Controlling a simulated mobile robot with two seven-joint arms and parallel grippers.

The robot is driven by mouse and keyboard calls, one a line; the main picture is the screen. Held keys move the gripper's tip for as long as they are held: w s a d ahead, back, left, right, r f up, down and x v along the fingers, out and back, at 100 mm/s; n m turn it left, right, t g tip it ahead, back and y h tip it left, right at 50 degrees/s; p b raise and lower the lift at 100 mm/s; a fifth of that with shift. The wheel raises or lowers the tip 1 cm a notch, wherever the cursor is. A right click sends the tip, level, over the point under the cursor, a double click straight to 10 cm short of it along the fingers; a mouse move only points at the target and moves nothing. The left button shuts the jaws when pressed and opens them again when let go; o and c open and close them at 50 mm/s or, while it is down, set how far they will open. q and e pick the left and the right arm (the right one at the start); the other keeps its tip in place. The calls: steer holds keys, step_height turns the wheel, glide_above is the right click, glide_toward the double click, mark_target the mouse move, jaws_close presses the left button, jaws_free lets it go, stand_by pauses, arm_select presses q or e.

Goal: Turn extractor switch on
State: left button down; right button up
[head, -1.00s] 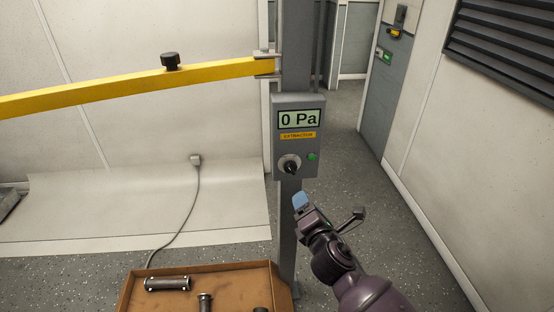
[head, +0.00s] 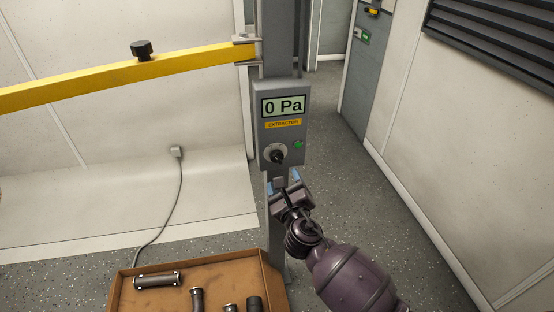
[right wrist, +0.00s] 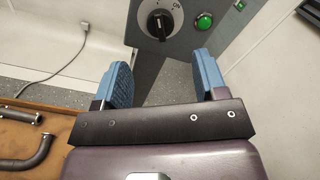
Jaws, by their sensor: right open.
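The extractor control box (head: 283,135) is grey and mounted on a grey post, with a display reading 0 Pa and a yellow extractor label. Its black rotary switch (head: 277,156) sits low on the front. In the right wrist view the switch (right wrist: 159,22) shows at the top, its pointer near vertical, with an "ON" mark to its upper right. A green button or lamp (right wrist: 204,21) is to its right. My right gripper (head: 283,180) is just below the box; in the wrist view its blue fingers (right wrist: 163,83) are apart and empty, short of the switch. My left gripper is not in view.
A yellow bar (head: 120,82) with a black knob reaches left from the post (head: 277,215). A brown tray (head: 215,273) with several dark metal parts stands below. A cable (head: 178,195) runs down the left wall. Open floor lies to the right.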

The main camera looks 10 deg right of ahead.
mark_target(279, 159)
steer(key=w, duration=0.8)
steer(key=shift+w+b, duration=0.1)
steer(key=shift+b, duration=0.25)
steer(key=shift+w, duration=0.65)
steer(key=c, duration=0.9)
steer(key=shift+m, duration=0.4)
steer(key=m, duration=0.5)
steer(key=shift+d+b, duration=0.15)
steer(key=shift+b, duration=0.25)
steer(key=m+b, duration=0.1)
steer(key=m, duration=0.5)
steer(key=shift+d, duration=0.1)
